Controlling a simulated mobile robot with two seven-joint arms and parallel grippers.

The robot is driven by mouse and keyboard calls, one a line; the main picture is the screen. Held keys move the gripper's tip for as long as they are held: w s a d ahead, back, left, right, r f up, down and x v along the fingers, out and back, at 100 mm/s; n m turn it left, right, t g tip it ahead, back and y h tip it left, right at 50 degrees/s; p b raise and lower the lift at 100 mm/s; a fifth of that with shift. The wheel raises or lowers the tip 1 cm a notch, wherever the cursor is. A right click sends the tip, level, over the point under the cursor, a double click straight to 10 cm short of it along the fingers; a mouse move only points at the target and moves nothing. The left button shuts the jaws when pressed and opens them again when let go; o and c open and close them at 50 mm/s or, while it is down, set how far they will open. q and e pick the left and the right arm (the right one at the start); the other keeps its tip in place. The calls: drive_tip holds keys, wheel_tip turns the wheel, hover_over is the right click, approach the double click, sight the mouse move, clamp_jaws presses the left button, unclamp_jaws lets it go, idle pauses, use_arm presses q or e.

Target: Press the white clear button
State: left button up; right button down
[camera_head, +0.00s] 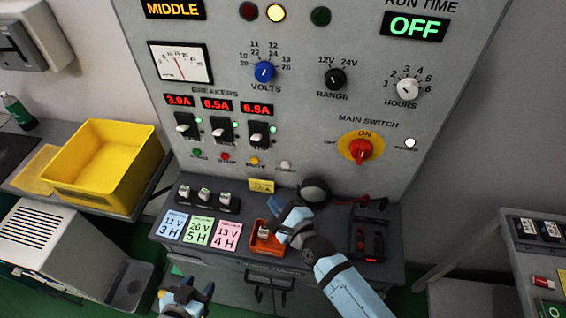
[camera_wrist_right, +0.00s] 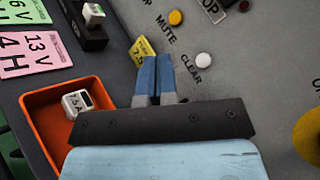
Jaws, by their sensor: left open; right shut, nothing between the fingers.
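The white clear button (camera_head: 285,165) is a small round button at the right end of the row low on the grey panel. In the right wrist view the clear button (camera_wrist_right: 204,60) shows uncovered, with the word CLEAR beside it. My right gripper (camera_head: 274,205) is shut and empty, below the button in the head view. In the wrist view its blue fingertips (camera_wrist_right: 157,62) lie left of the button, apart from it in the picture, and overlap a yellow tag (camera_wrist_right: 141,48). My left gripper (camera_head: 186,292) is open and empty at the bottom, in front of the bench.
The yellow mute button (camera_wrist_right: 176,17) is close to the clear button. An orange tray (camera_wrist_right: 48,98) holding a white cube (camera_wrist_right: 77,103) lies beside my right gripper. A black rack (camera_head: 207,200), coloured cards (camera_head: 198,231) and a dark round knob (camera_head: 314,190) are nearby.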

sight(285, 165)
drive_tip(key=shift+w, duration=0.1)
drive_tip(key=w+d+b, duration=0.1)
drive_tip(key=w+b, duration=0.2)
drive_tip(key=w, duration=0.5)
drive_tip(key=shift+w+d+b, duration=0.2)
drive_tip(key=shift+d+b, duration=0.1)
drive_tip(key=shift+d, duration=0.05)
idle(0.8)
drive_tip(key=shift+w, duration=0.1)
idle(1.1)
drive_tip(key=shift+w, duration=0.3)
